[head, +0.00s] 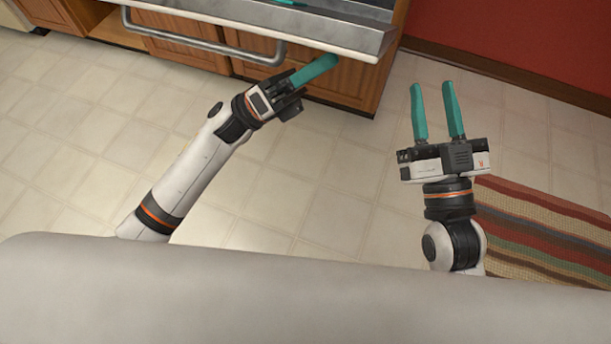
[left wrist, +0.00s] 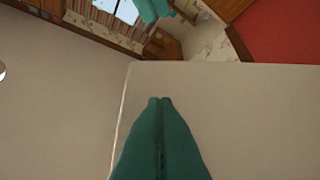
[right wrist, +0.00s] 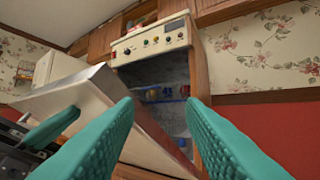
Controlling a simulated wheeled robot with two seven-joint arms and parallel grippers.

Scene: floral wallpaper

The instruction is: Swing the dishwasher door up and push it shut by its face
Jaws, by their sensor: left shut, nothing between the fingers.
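The dishwasher door (head: 345,35) hangs partly open at the top of the head view, with a bar handle (head: 205,45) along it. In the right wrist view the door (right wrist: 75,95) slants out below the dishwasher's control panel (right wrist: 152,40), with the dark interior (right wrist: 165,90) showing. My left gripper (head: 328,64) is shut and empty, just beneath the door's outer face. In the left wrist view its fingers (left wrist: 160,102) point at a pale flat surface; I cannot tell if they touch. My right gripper (head: 432,88) is open and empty, right of the door.
Wooden cabinets (head: 185,55) stand beside and behind the door. A striped rug (head: 545,235) lies at the right, near a red wall (head: 520,45). The tiled floor (head: 330,170) between my arms is clear. Blue and red items (right wrist: 155,94) show inside the dishwasher.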

